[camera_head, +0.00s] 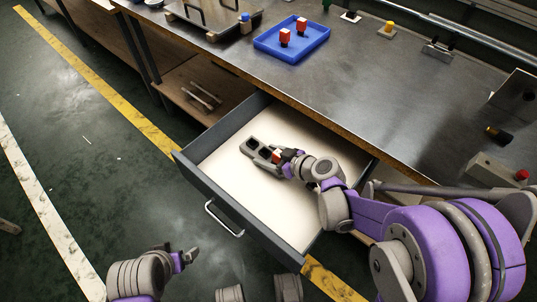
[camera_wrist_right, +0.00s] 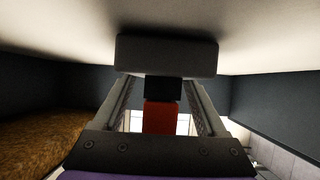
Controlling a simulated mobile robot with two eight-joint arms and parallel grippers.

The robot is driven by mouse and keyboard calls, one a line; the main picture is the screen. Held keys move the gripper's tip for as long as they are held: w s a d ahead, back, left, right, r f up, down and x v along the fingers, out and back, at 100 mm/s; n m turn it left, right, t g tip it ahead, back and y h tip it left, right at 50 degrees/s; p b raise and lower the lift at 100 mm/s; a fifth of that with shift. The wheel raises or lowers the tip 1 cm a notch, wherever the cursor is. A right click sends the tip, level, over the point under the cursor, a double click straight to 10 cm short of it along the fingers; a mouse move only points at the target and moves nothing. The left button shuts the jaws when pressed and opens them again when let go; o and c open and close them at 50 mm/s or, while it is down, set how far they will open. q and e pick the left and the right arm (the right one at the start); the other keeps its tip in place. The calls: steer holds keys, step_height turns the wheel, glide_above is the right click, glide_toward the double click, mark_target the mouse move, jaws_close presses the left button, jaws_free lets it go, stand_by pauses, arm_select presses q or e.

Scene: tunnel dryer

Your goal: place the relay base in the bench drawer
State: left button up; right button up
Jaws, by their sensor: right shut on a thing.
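The relay base (camera_head: 260,149) is a grey block with dark openings; a small red part shows at its gripper end. My right gripper (camera_head: 283,159) is shut on it, inside the bench drawer (camera_head: 190,172). In the right wrist view, the grey relay base (camera_wrist_right: 166,56) lies across the fingertips, with its black neck and red part between the fingers of my right gripper (camera_wrist_right: 162,95). The drawer is pulled out, with dark grey walls and a pale, otherwise empty floor. Whether the base touches the floor is unclear. My left gripper (camera_head: 188,255) is outside the drawer, apart from it.
The metal bench top (camera_head: 365,95) overhangs the drawer's back. A blue tray (camera_head: 262,45) on it holds two red-and-black pieces. A yellow-topped piece (camera_head: 388,29) and a box with a red button (camera_head: 500,170) stand farther right. A wooden shelf (camera_head: 205,115) is left of the drawer.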

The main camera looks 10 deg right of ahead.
steer(key=o, duration=1.5)
steer(key=shift+f, duration=0.1)
steer(key=shift+r, duration=0.2)
steer(key=p+v, duration=0.2)
steer(key=v, duration=0.5)
steer(key=shift+s+d+r, duration=0.1)
steer(key=shift+s+d, duration=0.05)
steer(key=shift+s, duration=0.05)
